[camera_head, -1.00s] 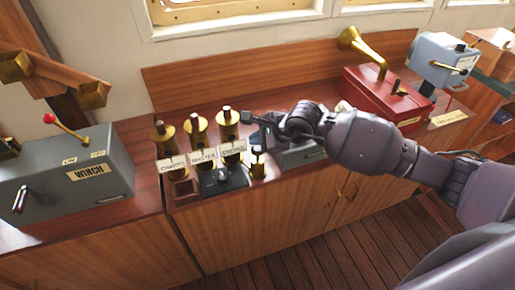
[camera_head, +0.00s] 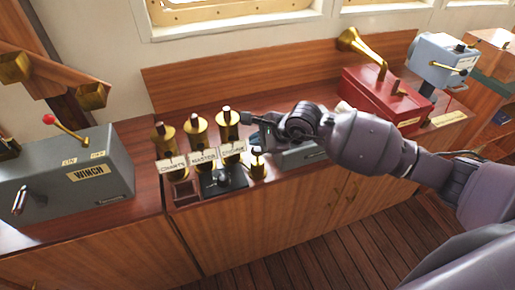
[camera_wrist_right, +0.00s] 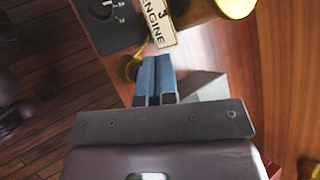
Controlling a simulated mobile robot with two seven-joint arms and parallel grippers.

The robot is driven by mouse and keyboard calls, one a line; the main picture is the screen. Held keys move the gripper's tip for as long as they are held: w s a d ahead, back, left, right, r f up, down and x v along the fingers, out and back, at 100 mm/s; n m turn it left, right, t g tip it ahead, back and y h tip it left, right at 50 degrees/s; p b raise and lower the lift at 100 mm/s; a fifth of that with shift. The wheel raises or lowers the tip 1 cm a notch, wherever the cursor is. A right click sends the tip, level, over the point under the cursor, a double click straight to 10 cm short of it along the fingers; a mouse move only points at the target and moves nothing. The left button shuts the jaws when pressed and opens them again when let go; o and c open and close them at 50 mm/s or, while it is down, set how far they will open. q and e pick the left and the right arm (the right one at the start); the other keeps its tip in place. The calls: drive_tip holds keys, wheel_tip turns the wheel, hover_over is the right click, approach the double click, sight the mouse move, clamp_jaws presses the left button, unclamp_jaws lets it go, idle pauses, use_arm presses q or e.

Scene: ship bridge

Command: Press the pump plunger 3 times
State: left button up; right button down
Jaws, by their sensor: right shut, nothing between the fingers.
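A small brass fitting (camera_head: 258,166), which looks like the pump with its plunger, stands at the front edge of the wooden counter, right of a black panel. In the right wrist view a brass piece (camera_wrist_right: 128,68) shows just left of my fingertips. My right gripper (camera_head: 262,143) is shut and empty, with its fingertips close above the small brass fitting. Its two blue-grey fingers lie together in the right wrist view (camera_wrist_right: 155,72). I cannot tell whether they touch the plunger, as the gripper partly covers its top. My left gripper is not in view.
Several brass tubes with labels, such as the one marked ENGINE (camera_head: 228,128), stand just left of the gripper. A grey winch box (camera_head: 105,185) is at the left. A red box with a brass horn (camera_head: 375,95) and a light-blue device (camera_head: 437,55) are at the right.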

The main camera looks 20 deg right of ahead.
sight(257, 150)
idle(0.8)
drive_tip(key=shift+f+b, duration=0.35)
drive_tip(key=shift+f, duration=0.1)
drive_tip(key=shift+f, duration=0.1)
idle(0.3)
drive_tip(key=shift+f+b, duration=0.3)
drive_tip(key=shift+f, duration=0.2)
idle(0.4)
drive_tip(key=shift+f, duration=0.35)
idle(0.4)
drive_tip(key=shift+f+b, duration=0.4)
drive_tip(key=shift+b, duration=0.05)
idle(0.4)
drive_tip(key=shift+f, duration=0.25)
idle(0.4)
